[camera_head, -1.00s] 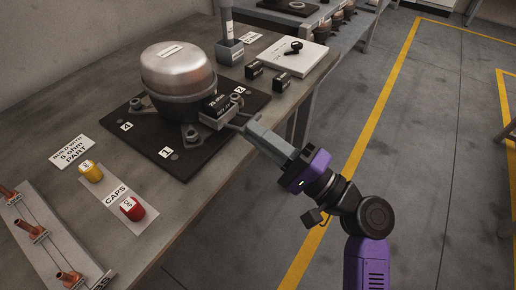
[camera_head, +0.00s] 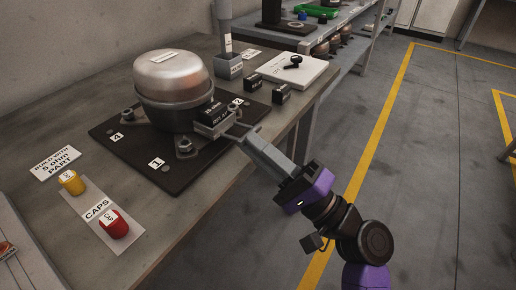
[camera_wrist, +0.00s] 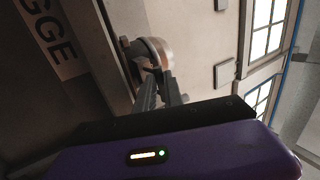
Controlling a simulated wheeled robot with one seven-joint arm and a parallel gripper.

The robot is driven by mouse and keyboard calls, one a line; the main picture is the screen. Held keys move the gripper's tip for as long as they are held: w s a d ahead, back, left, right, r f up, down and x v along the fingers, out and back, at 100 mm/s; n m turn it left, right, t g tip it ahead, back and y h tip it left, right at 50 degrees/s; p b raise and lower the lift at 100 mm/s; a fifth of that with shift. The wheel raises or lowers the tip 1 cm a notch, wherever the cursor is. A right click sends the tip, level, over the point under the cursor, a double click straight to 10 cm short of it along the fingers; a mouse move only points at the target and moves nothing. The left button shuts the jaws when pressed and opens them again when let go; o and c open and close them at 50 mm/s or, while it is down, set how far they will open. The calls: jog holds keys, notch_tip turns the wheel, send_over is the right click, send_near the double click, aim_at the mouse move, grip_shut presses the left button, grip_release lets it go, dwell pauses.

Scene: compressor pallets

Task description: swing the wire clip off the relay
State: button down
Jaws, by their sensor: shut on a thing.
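The silver, domed compressor (camera_head: 172,85) stands on a dark mounting plate (camera_head: 196,166) with numbered corners; its dome also shows in the wrist view (camera_wrist: 156,50). The black-topped relay (camera_head: 213,114) sits low on the compressor's right side in a grey housing. My gripper (camera_head: 236,131) reaches in from the lower right, its fingertips at the relay's right end. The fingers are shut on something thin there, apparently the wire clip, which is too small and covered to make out. In the wrist view my gripper (camera_wrist: 160,88) points toward the compressor.
Two small black boxes (camera_head: 282,94) and a white board with a black knob (camera_head: 293,69) lie right of the plate. A grey holder (camera_head: 228,65) stands behind. Yellow (camera_head: 71,183) and red (camera_head: 113,224) caps lie front left. The floor right of the bench is open.

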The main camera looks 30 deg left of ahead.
jog(key=c, duration=1.5)
grip_release()
jog(key=shift+s+a, duration=0.1)
jog(key=shift+o, duration=0.2)
jog(key=v, duration=0.7)
jog(key=shift+d, duration=0.45)
jog(key=shift+f, duration=0.15)
